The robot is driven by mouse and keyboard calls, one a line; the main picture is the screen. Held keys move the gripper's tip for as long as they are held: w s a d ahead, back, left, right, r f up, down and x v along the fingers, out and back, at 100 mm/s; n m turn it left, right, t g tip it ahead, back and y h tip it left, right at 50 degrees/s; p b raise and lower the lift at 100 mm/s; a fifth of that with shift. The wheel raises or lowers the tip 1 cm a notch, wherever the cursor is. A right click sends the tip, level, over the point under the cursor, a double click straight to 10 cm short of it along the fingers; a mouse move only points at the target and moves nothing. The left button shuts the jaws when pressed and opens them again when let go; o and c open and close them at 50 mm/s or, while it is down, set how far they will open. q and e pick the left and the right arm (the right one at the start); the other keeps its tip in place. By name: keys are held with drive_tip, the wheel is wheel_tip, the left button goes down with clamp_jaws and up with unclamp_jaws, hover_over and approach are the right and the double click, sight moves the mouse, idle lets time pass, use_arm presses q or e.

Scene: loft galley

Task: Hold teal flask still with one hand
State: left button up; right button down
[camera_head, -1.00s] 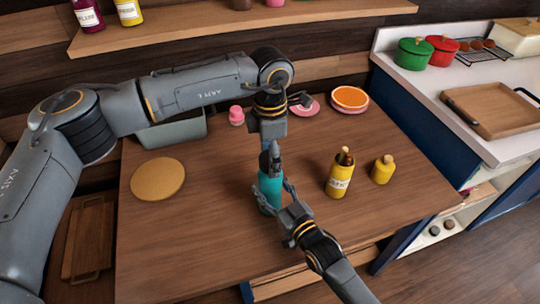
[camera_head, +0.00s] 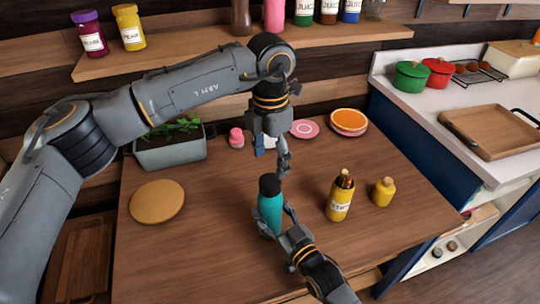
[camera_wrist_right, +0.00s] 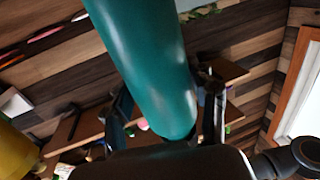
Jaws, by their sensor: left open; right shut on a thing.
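The teal flask (camera_head: 270,212) with a dark cap stands upright on the wooden table in the head view. My right gripper (camera_head: 277,220) is shut on its body from the front right. In the right wrist view the flask (camera_wrist_right: 150,65) fills the middle, with a finger on each side. My left gripper (camera_head: 270,150) is open above and slightly behind the cap, pointing down, and appears empty. The far side of the flask is hidden.
A yellow labelled bottle (camera_head: 340,198) and a smaller yellow bottle (camera_head: 383,192) stand to the right. A round tan mat (camera_head: 157,201) lies left. A planter (camera_head: 170,150), a pink bottle (camera_head: 236,138) and plates (camera_head: 348,121) line the back. The table's front left is clear.

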sight(270, 180)
use_arm(q)
drive_tip(key=shift+r+n, duration=0.3)
drive_tip(key=shift+n, duration=0.3)
drive_tip(key=shift+f, duration=4)
drive_tip(key=c, duration=1.2)
drive_tip(key=o, duration=1.4)
